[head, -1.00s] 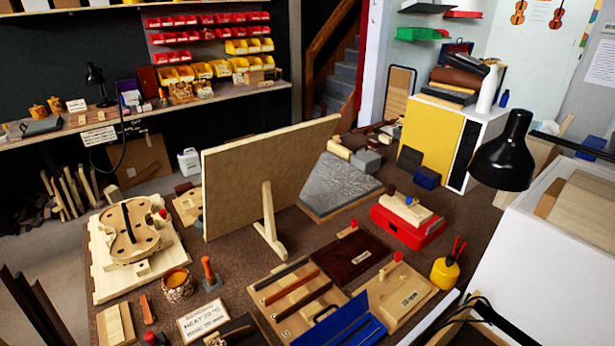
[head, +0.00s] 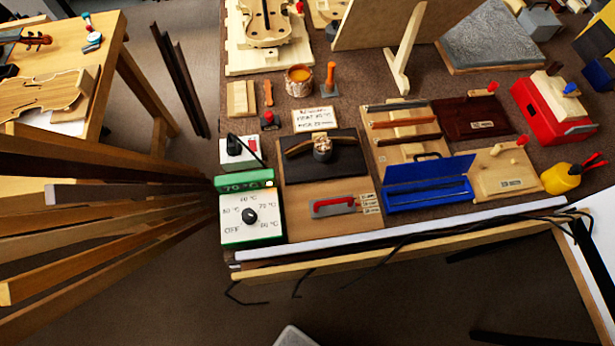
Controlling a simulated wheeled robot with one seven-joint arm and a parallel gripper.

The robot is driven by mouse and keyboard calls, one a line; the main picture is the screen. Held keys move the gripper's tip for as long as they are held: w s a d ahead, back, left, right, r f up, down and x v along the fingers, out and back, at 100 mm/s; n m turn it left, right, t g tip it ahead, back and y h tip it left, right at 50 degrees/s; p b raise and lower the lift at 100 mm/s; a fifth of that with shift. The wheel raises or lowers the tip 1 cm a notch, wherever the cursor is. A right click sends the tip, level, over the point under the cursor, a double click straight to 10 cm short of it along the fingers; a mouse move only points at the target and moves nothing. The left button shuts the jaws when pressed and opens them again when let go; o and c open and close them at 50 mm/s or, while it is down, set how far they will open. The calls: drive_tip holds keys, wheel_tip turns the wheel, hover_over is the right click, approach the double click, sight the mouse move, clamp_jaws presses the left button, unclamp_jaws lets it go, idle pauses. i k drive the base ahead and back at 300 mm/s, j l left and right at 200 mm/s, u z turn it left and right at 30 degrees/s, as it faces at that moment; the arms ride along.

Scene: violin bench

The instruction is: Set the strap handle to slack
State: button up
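A red lever-like handle (head: 335,207) lies nearly flat on a wooden board (head: 305,230) at the front of the bench in the head view. I take it to be the strap handle. A small label plate (head: 371,203) with several lines stands at its right end; the lines are too small to read. Behind it, a dark plate (head: 298,168) bears a curved wooden strip over a small round metal part (head: 323,149).
A green and white temperature box (head: 250,217) with a black knob is left of the handle. An open blue case (head: 428,185) is at its right. Cables and a pale front rail (head: 340,243) run along the bench's near edge. Long wooden strips fill the left.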

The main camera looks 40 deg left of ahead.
sight(322, 208)
drive_tip(key=u, duration=0.8)
